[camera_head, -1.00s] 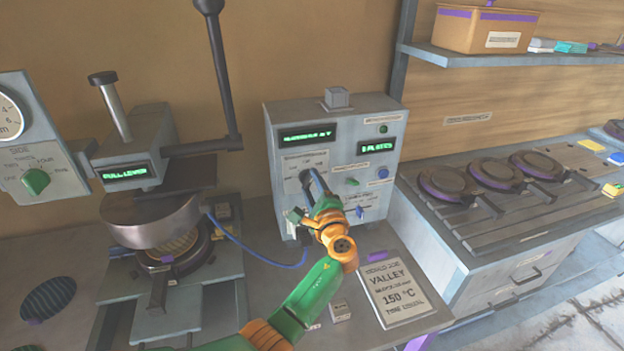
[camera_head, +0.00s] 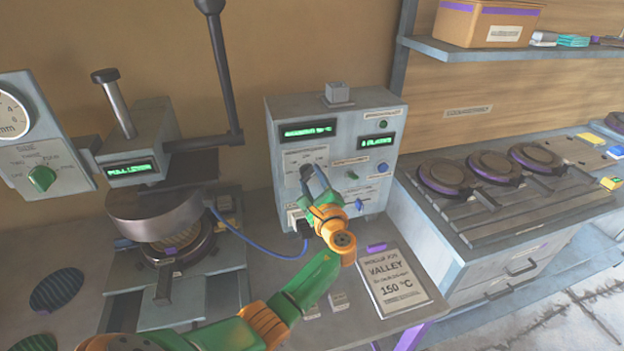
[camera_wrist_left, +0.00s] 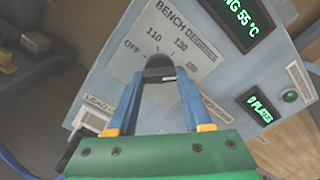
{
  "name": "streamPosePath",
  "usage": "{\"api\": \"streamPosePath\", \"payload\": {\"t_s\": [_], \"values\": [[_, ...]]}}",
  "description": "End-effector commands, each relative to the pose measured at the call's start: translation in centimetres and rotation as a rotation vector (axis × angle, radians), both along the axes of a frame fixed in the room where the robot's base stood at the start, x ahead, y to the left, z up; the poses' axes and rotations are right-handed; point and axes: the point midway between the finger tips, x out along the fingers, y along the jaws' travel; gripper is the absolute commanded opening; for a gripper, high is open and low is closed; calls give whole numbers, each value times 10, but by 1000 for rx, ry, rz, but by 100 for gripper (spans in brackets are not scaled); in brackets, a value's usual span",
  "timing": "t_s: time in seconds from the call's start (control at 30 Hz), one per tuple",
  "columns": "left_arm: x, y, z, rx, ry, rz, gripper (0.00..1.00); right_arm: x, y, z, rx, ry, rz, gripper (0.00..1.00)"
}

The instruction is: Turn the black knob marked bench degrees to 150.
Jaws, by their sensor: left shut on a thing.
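The black knob (camera_wrist_left: 159,63) sits on the dial plate marked BENCH DEGREES on the grey control box (camera_head: 277,160). In the wrist view, OFF, 110, 130 and a partly blurred last mark run around it from left to right. My left gripper (camera_wrist_left: 161,80) is shut on the knob, with one blue finger on each side. The gripper also shows in the head view (camera_head: 309,176), reaching in from below. I cannot tell which mark the knob points to. The upper display (camera_wrist_left: 245,15) ends in 55 °C. My right gripper is not in view.
A card (camera_head: 397,284) on the table reads VALLEY and 150 °C. A press (camera_head: 150,212) with a blue cable stands left of the box. A bench (camera_head: 470,214) with round plates stands right. A second display (camera_wrist_left: 262,107) reads 0 PLATES.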

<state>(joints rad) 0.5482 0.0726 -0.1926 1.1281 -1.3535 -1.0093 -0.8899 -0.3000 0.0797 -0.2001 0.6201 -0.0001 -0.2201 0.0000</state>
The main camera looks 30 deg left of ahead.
Motion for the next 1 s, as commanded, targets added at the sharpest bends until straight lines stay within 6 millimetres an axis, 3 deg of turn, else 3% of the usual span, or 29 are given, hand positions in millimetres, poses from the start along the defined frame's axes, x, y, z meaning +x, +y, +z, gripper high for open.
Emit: {"api": "streamPosePath", "payload": {"t_s": [0.13,0.17,0.27,0.57,0.83,1.0], "values": [[0,0,1,2,-3,0,0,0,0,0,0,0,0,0],[0,0,1,2,-3,0,53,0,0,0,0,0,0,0],[0,0,1,2,-3,0,80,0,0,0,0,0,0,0],[-1,-1,0,-1,-2,-1,80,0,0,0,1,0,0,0],[-34,-40,-2,-3,-3,-3,80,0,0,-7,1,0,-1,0],[-45,-53,0,-1,-3,-1,80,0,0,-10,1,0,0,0]]}}
